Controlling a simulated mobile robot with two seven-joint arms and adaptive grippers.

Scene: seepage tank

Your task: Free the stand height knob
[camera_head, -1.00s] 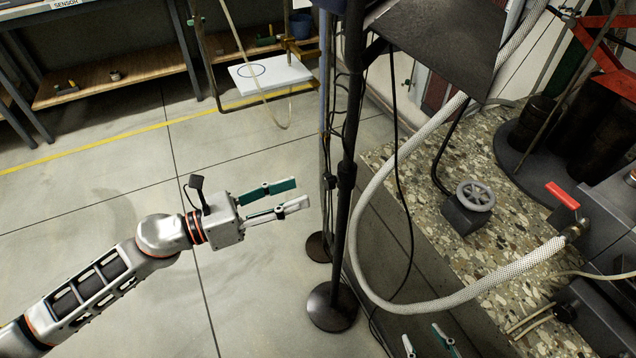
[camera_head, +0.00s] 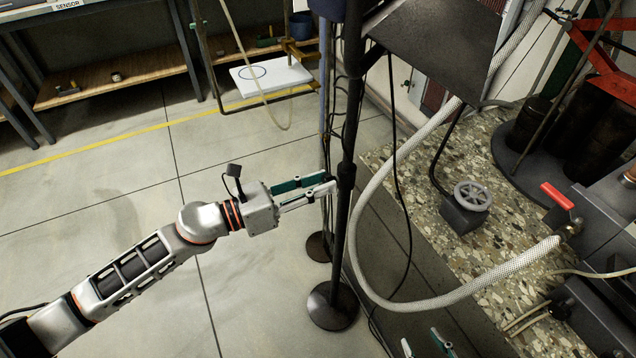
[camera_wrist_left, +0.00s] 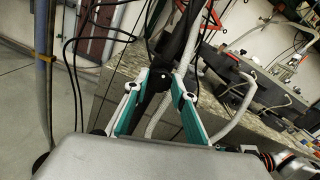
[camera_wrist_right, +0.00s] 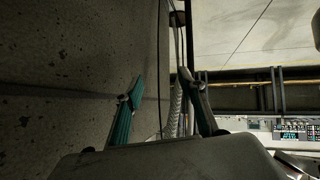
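The black stand pole (camera_head: 345,210) rises from a round base on the floor. A dark clamp collar (camera_head: 346,172) sits partway up it; the stand height knob is not clearly distinct from it. My left gripper (camera_head: 332,181) points right, its fingertips right at the pole by the collar. In the left wrist view my left gripper (camera_wrist_left: 158,76) is open, with the dark collar part (camera_wrist_left: 160,82) between or just beyond its fingertips; contact cannot be told. My right gripper (camera_head: 422,342) is low at the bottom edge. The right wrist view shows it (camera_wrist_right: 165,90) open.
A second, thinner stand (camera_head: 324,130) with cables stands just left of the pole. A braided hose (camera_head: 372,200) loops close on the right. A grey handwheel (camera_head: 472,196) and a red-handled valve (camera_head: 557,196) are further right. The floor at left is clear.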

